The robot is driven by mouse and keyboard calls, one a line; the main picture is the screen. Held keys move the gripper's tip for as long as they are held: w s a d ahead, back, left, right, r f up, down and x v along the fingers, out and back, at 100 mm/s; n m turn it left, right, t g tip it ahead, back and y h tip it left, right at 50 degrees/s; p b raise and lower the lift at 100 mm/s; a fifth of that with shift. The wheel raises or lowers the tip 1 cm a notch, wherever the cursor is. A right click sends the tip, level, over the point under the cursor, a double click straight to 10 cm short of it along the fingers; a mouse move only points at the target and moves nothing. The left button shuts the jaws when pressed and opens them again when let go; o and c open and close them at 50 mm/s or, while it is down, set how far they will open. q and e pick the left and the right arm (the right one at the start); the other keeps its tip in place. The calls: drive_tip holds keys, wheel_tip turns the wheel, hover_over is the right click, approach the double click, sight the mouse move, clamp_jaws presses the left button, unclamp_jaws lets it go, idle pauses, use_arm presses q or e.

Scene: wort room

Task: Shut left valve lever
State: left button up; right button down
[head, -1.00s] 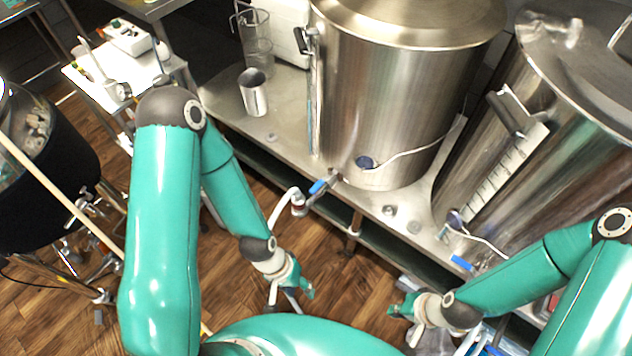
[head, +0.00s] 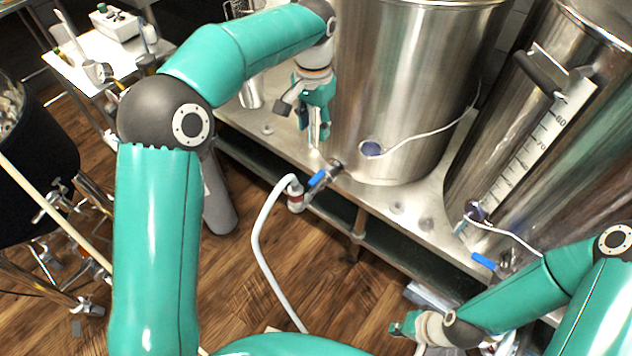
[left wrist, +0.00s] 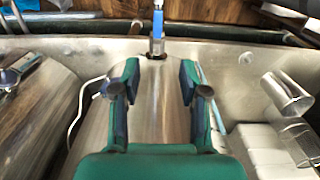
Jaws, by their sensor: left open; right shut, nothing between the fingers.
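The left valve lever (head: 318,178) is a small blue handle on the valve at the foot of the left steel kettle (head: 405,95). It lies roughly in line with the valve's outlet pipe. The lever (left wrist: 158,4) also shows at the top edge of the left wrist view. My left gripper (head: 319,128) is open and empty, pointing down in front of the kettle, above the valve and apart from the lever. Its two fingers (left wrist: 159,76) stand wide apart in the left wrist view, with the lever beyond them. My right gripper (head: 402,327) is shut and empty, low at the right.
A white hose (head: 262,235) hangs from the valve's outlet (head: 295,197). The right kettle (head: 545,130) has another blue lever (head: 484,262). The steel bench (head: 400,212) carries both kettles. A steel cup (left wrist: 285,92) stands on the bench. Wooden floor lies open before the bench.

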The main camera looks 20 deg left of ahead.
sight(316, 177)
use_arm(q)
drive_tip(key=f+b, duration=0.1)
drive_tip(key=f, duration=0.7)
drive_tip(key=f+b, duration=0.1)
drive_tip(key=f, duration=0.8)
drive_tip(key=shift+d, duration=0.2)
clamp_jaws()
drive_tip(key=shift+r, duration=0.1)
